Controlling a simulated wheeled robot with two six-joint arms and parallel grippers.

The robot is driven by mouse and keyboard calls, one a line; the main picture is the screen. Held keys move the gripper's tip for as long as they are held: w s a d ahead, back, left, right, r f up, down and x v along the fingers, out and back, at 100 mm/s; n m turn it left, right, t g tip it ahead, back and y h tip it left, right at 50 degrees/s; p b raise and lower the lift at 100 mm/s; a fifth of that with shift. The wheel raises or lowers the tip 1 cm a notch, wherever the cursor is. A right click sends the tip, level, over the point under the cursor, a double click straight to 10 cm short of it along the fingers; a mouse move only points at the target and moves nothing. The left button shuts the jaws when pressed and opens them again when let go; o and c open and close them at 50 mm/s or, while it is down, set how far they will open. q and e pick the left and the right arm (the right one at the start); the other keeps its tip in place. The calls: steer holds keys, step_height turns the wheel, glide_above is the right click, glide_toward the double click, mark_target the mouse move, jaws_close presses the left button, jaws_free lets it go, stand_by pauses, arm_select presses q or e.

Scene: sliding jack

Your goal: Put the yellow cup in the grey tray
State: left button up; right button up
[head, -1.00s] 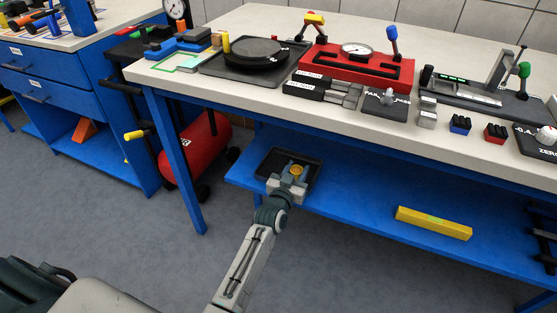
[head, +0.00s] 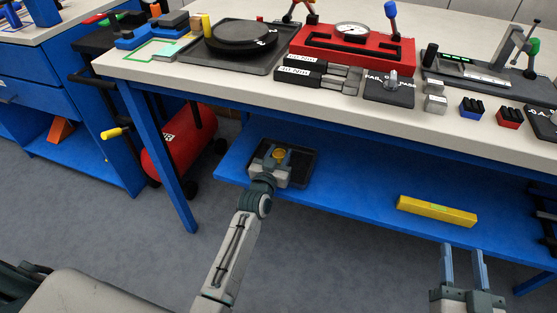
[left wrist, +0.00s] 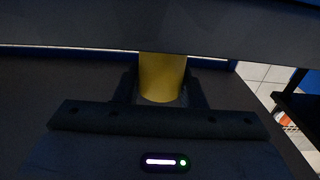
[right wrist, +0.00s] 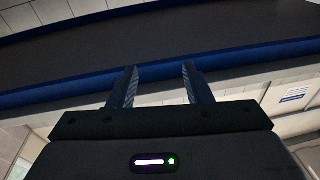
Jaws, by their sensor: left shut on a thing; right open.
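The yellow cup (head: 279,155) is between the fingers of my left gripper (head: 277,158), which is shut on it. It shows as a yellow cylinder in the left wrist view (left wrist: 162,76). The dark grey tray (head: 305,170) lies on the blue lower shelf, and the cup is over or in it; I cannot tell whether it touches the tray floor. My left gripper hides part of the tray. My right gripper (head: 463,268) is open and empty at the lower right, in front of the shelf. Its spread fingers also show in the right wrist view (right wrist: 158,88).
The blue lower shelf (head: 350,185) has free room between the tray and a yellow bar (head: 436,211). The workbench top (head: 140,68) overhangs the shelf and holds a red fixture (head: 352,68) and several tools. A red air tank (head: 180,145) stands left of the shelf.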

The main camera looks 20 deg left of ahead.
arm_select(q)
step_height(320, 180, down, 2)
steer(key=shift+f+b, duration=0.15)
steer(key=shift+b, duration=0.85)
arm_select(e)
step_height(320, 180, up, 12)
steer(key=s+n+t+y, duration=0.1)
steer(key=t, duration=0.6)
steer(key=shift+s+a+f+n+t, duration=0.2)
steer(key=shift+s+n+t, duration=0.1)
steer(key=shift+n+t, duration=0.1)
